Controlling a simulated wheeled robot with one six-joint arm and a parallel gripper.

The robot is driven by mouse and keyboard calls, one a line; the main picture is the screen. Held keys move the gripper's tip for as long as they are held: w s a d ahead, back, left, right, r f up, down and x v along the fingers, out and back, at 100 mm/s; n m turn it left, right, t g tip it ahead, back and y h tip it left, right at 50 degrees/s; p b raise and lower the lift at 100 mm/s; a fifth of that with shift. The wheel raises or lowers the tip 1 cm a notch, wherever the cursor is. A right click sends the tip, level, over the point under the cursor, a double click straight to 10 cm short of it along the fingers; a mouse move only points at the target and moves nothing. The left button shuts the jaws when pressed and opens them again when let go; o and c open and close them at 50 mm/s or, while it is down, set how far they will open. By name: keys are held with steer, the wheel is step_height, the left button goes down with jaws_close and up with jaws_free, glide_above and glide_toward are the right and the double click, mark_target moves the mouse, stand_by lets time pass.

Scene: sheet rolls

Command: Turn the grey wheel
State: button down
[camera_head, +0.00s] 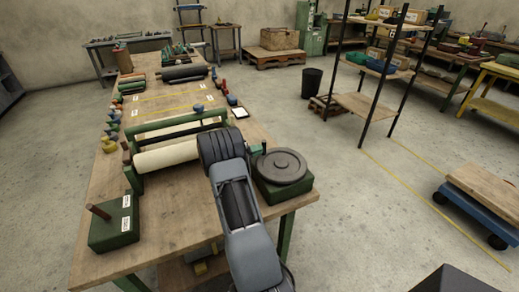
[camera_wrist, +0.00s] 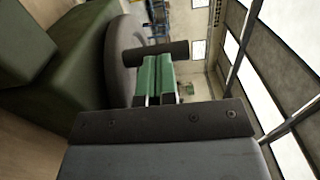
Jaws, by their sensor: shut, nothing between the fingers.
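The grey wheel (camera_head: 282,166) lies flat on top of a green block at the table's near right corner. In the wrist view, where the scene is turned on its side, the wheel's rim (camera_wrist: 123,52) shows left of centre. A dark upright handle (camera_wrist: 160,50) stands out from the wheel. My gripper (camera_wrist: 157,60) is shut and empty, its green fingers together. The fingertips are right by the handle; I cannot tell whether they touch it.
The green block (camera_head: 300,190) bears the wheel. A roller frame with a cream roll (camera_head: 167,157) stands left of my arm on the wooden table (camera_head: 165,235). A green block with a brown peg (camera_head: 115,233) stands at the near left. Open floor (camera_head: 375,215) lies to the right.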

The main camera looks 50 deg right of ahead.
steer(key=shift+d, duration=0.4)
steer(key=shift+a+p, duration=0.1)
steer(key=shift+p, duration=0.2)
